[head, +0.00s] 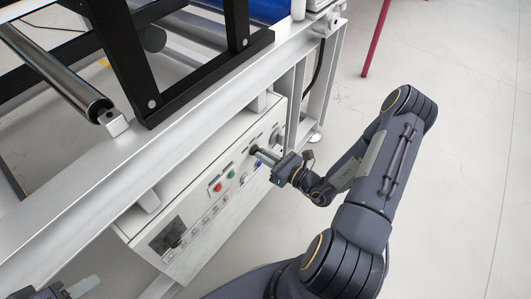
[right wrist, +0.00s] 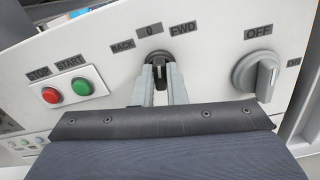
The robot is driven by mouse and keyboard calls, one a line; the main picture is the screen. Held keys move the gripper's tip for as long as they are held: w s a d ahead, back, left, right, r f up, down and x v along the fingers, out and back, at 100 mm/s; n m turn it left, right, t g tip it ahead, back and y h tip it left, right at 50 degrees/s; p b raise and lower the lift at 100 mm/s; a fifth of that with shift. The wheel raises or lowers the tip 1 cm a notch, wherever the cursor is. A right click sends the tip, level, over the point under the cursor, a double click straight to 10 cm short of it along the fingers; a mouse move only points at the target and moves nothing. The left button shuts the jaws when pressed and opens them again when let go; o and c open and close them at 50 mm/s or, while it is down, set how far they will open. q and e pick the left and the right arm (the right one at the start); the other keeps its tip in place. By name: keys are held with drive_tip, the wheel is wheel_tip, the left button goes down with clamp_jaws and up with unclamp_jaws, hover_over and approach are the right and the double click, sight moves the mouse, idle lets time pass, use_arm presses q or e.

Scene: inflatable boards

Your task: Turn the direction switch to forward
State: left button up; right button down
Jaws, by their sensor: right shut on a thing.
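The direction switch (right wrist: 159,60) is a small dark knob on the white control panel, under the labels BACK, 0 and FWD in the right wrist view. Its handle points up, at about the 0 label. My right gripper (right wrist: 160,72) is shut on this knob, one finger on each side.
A red stop button (right wrist: 50,95) and a green start button (right wrist: 82,87) sit left of the switch. A large grey OFF knob (right wrist: 258,75) is to its right. The machine's metal frame (head: 190,125) overhangs the panel. The floor at right is open.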

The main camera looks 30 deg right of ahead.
drive_tip(key=shift+d+m+p, duration=0.1)
drive_tip(key=shift+m+p, duration=2)
drive_tip(key=shift+m, duration=1.2)
drive_tip(key=c, duration=1.5)
unclamp_jaws()
drive_tip(key=shift+o, duration=0.2)
drive_tip(key=p+v, duration=0.1)
drive_tip(key=v, duration=0.6)
drive_tip(key=shift+s+d, duration=0.15)
drive_tip(key=shift+s, duration=0.2)
